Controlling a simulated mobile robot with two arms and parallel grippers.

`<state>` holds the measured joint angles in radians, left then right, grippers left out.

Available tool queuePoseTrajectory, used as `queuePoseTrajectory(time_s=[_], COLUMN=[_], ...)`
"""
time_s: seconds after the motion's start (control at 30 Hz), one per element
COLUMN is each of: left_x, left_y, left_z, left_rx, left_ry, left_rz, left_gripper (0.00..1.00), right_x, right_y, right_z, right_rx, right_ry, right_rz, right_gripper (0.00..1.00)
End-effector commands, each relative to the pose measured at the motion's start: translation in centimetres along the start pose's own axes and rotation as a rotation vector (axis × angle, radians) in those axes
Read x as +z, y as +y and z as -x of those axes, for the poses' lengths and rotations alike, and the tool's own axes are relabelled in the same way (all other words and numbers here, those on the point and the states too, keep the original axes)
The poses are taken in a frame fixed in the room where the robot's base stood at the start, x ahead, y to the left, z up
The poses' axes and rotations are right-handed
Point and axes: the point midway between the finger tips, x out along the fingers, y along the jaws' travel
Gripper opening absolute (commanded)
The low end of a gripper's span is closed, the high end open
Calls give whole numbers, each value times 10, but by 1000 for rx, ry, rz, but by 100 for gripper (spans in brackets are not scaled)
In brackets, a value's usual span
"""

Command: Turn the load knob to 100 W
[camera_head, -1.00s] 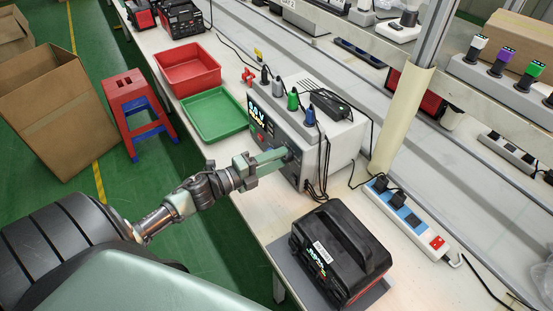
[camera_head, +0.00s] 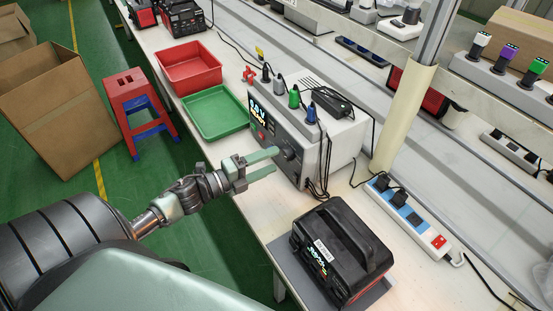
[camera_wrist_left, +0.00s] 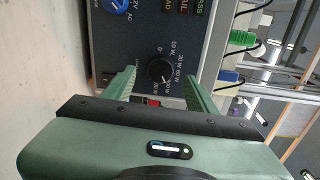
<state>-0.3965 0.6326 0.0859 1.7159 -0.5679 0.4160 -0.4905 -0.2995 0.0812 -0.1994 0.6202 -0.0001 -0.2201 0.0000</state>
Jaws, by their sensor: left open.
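The load knob (camera_head: 289,154) is a round black knob on the front panel of the grey tester box (camera_head: 335,150). In the left wrist view the knob (camera_wrist_left: 160,71) sits mid-panel, ringed by white watt marks; I cannot tell which mark its pointer is at. My left gripper (camera_head: 279,163) is open in front of the panel. Its green fingers are spread apart. In the left wrist view the gripper (camera_wrist_left: 160,90) has one finger to each side, with the knob in the gap between them and apart from both.
A green tray (camera_head: 215,112) and a red tray (camera_head: 188,68) lie behind the gripper. A black power station (camera_head: 342,252) stands at the front, near a power strip (camera_head: 410,217). Cables hang at the box's right.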

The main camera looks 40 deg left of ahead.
Motion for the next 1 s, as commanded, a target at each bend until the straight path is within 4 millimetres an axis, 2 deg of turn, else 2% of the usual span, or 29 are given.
queuePoseTrajectory(time_s=[0.1, 0.3, 1.0], left_x=[-1, -1, -1], left_y=[3, 2, 0], left_z=[21, 43, 46], left_rx=[3, 2, 0], left_ry=[1, 1, 1], left_rz=[1, 1, 0], left_gripper=[58, 58, 58], right_x=[1, 1, 1], right_y=[0, 0, -1], right_z=[-6, -8, -8], right_rx=[0, 0, -1], right_ry=[0, 0, 0], right_rz=[0, 1, 1], right_gripper=[36, 36, 36])
